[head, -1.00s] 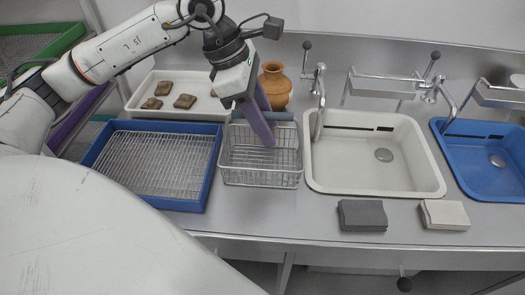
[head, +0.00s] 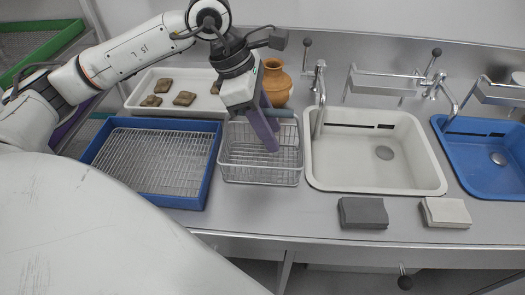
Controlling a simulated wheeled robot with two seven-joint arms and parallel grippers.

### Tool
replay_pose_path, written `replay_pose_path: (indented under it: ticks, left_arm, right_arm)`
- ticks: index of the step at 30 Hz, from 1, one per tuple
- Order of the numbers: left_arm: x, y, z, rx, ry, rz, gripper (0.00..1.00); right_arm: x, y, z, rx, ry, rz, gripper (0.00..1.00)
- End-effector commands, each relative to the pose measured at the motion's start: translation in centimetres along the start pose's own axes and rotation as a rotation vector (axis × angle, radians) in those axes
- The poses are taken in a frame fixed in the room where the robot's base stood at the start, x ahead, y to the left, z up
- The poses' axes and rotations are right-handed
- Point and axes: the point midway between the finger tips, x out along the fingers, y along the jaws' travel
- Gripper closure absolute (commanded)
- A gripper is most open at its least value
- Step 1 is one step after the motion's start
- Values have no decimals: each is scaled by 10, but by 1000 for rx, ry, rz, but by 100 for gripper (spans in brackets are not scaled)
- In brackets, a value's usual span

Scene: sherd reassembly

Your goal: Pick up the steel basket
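The steel basket (head: 260,173) is a wire basket standing on the steel counter, between the blue tray and the white sink. A grey-blue grip bar (head: 287,113) shows along its back rim. My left gripper (head: 270,141) reaches down from above, with its long purple fingers over and inside the basket's outline near the back rim. The two fingers overlap in this view, so I cannot tell whether they are apart or closed on the rim. My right gripper is not in view.
A blue tray (head: 216,165) with a wire rack adjoins the basket's left. A white tray (head: 133,102) with brown sherds (head: 184,98) and an orange clay pot (head: 277,84) stand behind. A white sink (head: 370,165) is close on the right.

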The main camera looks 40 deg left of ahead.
Motion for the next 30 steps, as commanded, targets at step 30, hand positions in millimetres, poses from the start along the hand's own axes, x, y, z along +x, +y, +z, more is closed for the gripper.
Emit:
replay_pose_path:
  ticks: [30]
  left_arm:
    - [-12,1,6,2,-5,4,100]
  right_arm:
    - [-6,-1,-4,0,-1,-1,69]
